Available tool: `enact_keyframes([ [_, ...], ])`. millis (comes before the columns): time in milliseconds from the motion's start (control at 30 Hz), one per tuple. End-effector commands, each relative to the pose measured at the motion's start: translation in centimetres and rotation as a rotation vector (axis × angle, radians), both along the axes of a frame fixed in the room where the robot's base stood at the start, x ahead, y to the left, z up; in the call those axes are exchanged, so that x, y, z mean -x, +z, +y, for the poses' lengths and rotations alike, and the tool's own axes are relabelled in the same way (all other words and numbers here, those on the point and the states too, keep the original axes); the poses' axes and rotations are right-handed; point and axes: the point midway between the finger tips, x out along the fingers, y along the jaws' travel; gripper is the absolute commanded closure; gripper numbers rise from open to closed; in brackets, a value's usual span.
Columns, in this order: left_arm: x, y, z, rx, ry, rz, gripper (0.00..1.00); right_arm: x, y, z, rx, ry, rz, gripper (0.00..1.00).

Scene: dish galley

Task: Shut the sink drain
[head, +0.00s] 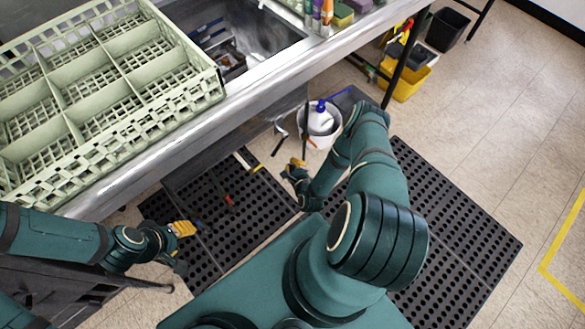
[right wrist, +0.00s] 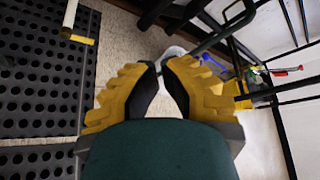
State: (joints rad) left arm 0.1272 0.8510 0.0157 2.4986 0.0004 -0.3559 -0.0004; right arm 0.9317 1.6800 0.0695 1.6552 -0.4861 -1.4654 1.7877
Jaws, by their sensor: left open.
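The sink basin (head: 255,35) is set in the steel counter at the top of the head view. Under it, a thin dark rod (head: 306,115) hangs down towards my right gripper (head: 298,164). Which part works the drain is unclear. My left gripper (head: 186,240) is open, low at the left.
A pale green dish rack (head: 212,98) stands on the counter. A white bucket (head: 325,135) holding a blue-topped bottle stands close behind my right gripper. A yellow bucket (head: 405,80) and a black bin (head: 447,30) stand further back. Black perforated mats (head: 465,235) cover the floor; the tiles at right are clear.

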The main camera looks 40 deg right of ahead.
Motion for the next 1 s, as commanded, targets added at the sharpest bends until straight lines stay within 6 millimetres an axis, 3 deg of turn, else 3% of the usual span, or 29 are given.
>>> enact_keyframes([
  [333, -0.4, -2.0, 0.1, -0.002, 0.002, -0.009, 0.53, -5.6, -2.4, -1.7, 0.002, 0.001, -0.002, 1.0],
  [600, -0.3, -1.5, 0.1, -0.002, 0.002, -0.008, 0.53, -5.8, 0.3, 0.7, -0.001, 0.0, -0.001, 1.0],
  [1000, -0.3, -1.5, 0.0, -0.001, 0.002, -0.007, 0.53, -5.8, 0.7, 1.2, 0.0, 0.0, 0.0, 1.0],
])
